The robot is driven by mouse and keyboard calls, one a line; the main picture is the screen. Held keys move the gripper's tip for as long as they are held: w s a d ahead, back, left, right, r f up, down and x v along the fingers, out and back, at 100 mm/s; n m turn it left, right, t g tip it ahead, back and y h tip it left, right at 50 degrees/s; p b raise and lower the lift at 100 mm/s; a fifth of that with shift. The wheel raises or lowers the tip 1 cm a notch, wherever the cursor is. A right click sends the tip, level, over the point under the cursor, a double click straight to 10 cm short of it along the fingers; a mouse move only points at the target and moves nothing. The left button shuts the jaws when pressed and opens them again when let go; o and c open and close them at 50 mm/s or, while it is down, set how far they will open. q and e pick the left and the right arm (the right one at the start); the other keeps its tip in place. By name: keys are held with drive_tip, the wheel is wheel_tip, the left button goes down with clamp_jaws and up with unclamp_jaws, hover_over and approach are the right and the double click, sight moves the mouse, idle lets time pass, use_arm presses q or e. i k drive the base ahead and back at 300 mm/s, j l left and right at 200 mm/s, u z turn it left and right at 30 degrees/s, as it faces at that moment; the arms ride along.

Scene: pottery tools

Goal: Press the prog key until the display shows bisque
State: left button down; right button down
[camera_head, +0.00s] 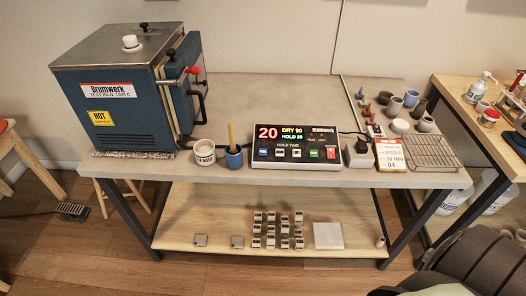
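The controller box (296,164) sits at the front of the grey table, right of the middle. Its dark display (291,133) shows a large red 20, the words DRY 90 in yellow and HOLD 20 in green. Below the display is a row of keys: a blue key (263,152) at the left, two pale keys (288,153) around the HOLD TIME label, and a green key (314,154). A red switch (331,152) is at the right end. The key labels are too small to read, so I cannot tell which is prog. Neither gripper is recognisable in this view.
A blue kiln (125,105) with a HOT label stands at the left. A white cup (204,154) and a blue cup (233,157) stand just left of the controller. A white plug block (357,153), a bisque card (390,155) and a wire rack (432,152) are to its right.

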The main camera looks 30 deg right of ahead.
sight(262, 152)
drive_tip(key=i+z, duration=0.1)
drive_tip(key=z, duration=0.3)
drive_tip(key=i+z, duration=0.1)
drive_tip(key=z, duration=0.3)
drive_tip(key=j+z, duration=0.1)
drive_tip(key=z, duration=0.3)
drive_tip(key=i+j+z, duration=0.1)
drive_tip(key=z, duration=0.3)
drive_tip(key=i, duration=0.05)
